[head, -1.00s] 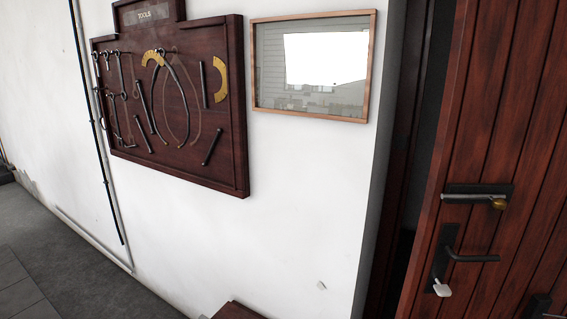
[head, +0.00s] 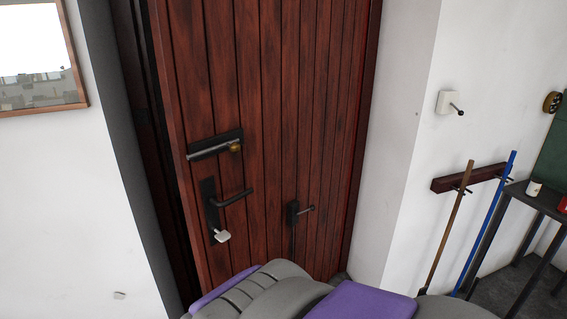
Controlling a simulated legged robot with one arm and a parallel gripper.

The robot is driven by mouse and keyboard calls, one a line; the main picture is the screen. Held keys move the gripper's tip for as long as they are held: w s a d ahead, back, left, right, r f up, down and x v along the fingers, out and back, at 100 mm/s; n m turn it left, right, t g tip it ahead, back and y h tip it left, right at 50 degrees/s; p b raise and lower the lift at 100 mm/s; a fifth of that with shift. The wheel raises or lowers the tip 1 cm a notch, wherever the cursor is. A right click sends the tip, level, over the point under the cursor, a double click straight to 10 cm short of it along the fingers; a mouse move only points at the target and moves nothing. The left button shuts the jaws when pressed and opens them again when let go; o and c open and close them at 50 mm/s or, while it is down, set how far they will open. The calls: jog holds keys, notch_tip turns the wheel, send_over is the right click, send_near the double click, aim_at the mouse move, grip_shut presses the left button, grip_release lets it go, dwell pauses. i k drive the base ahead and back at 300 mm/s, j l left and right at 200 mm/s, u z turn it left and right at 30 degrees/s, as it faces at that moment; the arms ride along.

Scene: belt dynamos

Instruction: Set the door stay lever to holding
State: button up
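A red-brown plank door (head: 265,80) stands in the middle of the head view, with a dark gap along its left edge. Low on the door, right of the handle, is a small black lever (head: 304,210) on a dark plate. Its arm points right, and a thin rod runs down below it. It looks like the door stay lever, but I cannot be sure. The door handle (head: 234,197) is black, with a white key tag (head: 221,236) below it. Above is a bolt (head: 212,146) with a brass end. My gripper is not in view.
My grey and purple body parts fill the bottom centre and hide the door's foot. A white wall box with a short dark lever (head: 451,104) is right of the door. A brown pole (head: 447,230) and blue pole (head: 489,225) lean near a dark table (head: 540,200).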

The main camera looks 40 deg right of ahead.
aim_at(313, 207)
jog(key=z, duration=1.4)
jog(key=l+u, duration=0.2)
jog(key=l, duration=0.3)
jog(key=l+u, duration=0.15)
jog(key=l, duration=0.4)
jog(key=l+u, duration=0.2)
jog(key=l, duration=0.3)
jog(key=k+l+u, duration=0.15)
jog(key=l, duration=0.35)
jog(key=l+u, duration=0.2)
jog(key=l, duration=0.3)
jog(key=k+l+u, duration=0.15)
jog(key=l, duration=0.35)
jog(key=i+l+u, duration=0.1)
jog(key=i, duration=0.3)
